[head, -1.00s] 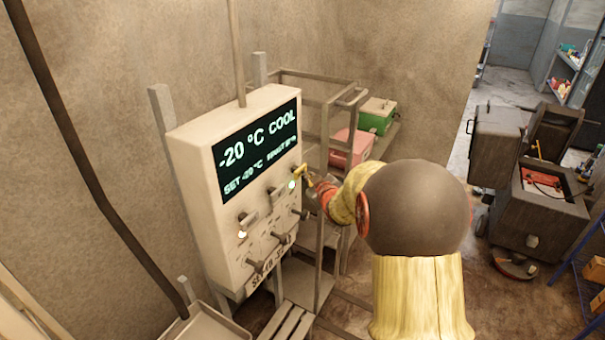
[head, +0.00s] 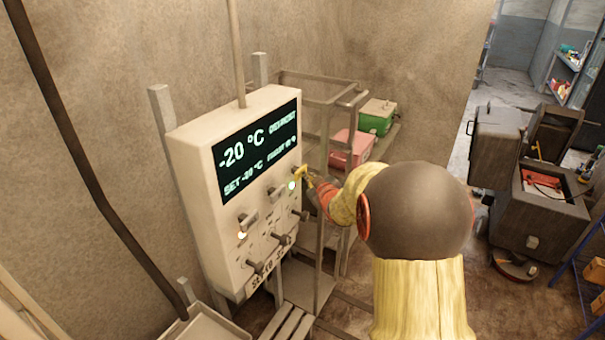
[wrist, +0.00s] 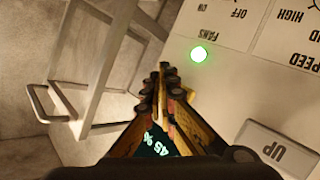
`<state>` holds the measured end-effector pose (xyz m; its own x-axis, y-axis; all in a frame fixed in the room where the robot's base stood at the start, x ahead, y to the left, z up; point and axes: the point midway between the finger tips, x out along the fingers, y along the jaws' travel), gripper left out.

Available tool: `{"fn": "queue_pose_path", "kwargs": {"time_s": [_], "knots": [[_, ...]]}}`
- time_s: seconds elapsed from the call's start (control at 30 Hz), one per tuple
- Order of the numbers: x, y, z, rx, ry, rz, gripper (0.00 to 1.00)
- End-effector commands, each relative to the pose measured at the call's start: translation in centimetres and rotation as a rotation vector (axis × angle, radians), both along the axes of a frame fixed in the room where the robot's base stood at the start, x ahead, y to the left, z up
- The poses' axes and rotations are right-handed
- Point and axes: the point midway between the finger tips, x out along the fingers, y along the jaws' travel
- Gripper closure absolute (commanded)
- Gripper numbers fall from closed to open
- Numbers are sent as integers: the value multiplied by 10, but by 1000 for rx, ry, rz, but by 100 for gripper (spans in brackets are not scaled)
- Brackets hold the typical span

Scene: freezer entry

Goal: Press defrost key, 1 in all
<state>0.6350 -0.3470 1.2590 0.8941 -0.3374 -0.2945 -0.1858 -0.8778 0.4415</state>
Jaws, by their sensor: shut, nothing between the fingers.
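The control box (head: 190,165) stands at the left, with a dark display (head: 257,150) that reads -20 °C and a word at its upper right that looks like DEFROST. My gripper (head: 299,174), yellow at the tips, is shut and empty at the box's right edge, just below the display. In the wrist view my gripper (wrist: 165,75) shows shut over the panel, and part of the display (wrist: 160,145) reading 45 % shows between its fingers. I cannot make out a defrost key; my fingers may hide it. I cannot tell whether the tips touch the panel.
A green lamp (wrist: 199,54) is lit by the fans switch label, and a pale grey key (wrist: 275,148) lies to the right. Several levers stick out low on the box. A metal rack (head: 325,110) stands close behind, with a pink box (head: 350,148) and a green box (head: 377,117).

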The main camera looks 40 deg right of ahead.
Motion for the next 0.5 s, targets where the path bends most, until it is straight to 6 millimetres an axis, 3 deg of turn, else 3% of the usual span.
{"fn": "queue_pose_path", "kwargs": {"time_s": [0.2,0.5], "knots": [[-11,-5,0,0,1,-1,100],[-12,-5,0,0,1,0,100]]}}
